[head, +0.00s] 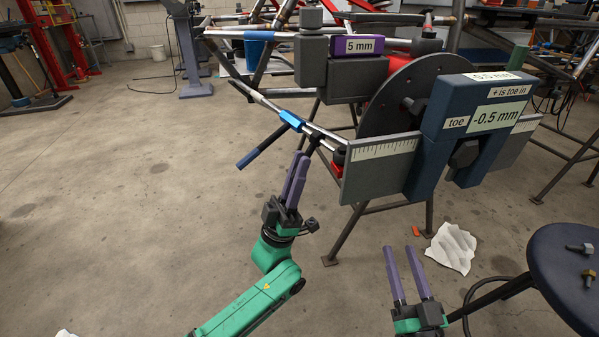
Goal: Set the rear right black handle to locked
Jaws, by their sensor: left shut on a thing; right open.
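A short black handle (314,143) sits on the tube frame near the middle of the head view, just right of a blue clamp (291,120). My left gripper (303,156) reaches up from below, with its purple fingers close together and shut on the black handle at their tips. The fingers partly hide the handle, and I cannot read its lock position. My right gripper (401,248) is lower right, open and empty, its two purple fingers apart and well away from the handle.
A grey ruled plate (375,170) and a blue toe gauge (430,145) stand close to the right of my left gripper. A blue-ended bar (250,157) sticks out to the left. A round dark stool (560,265) with bolts is at right.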

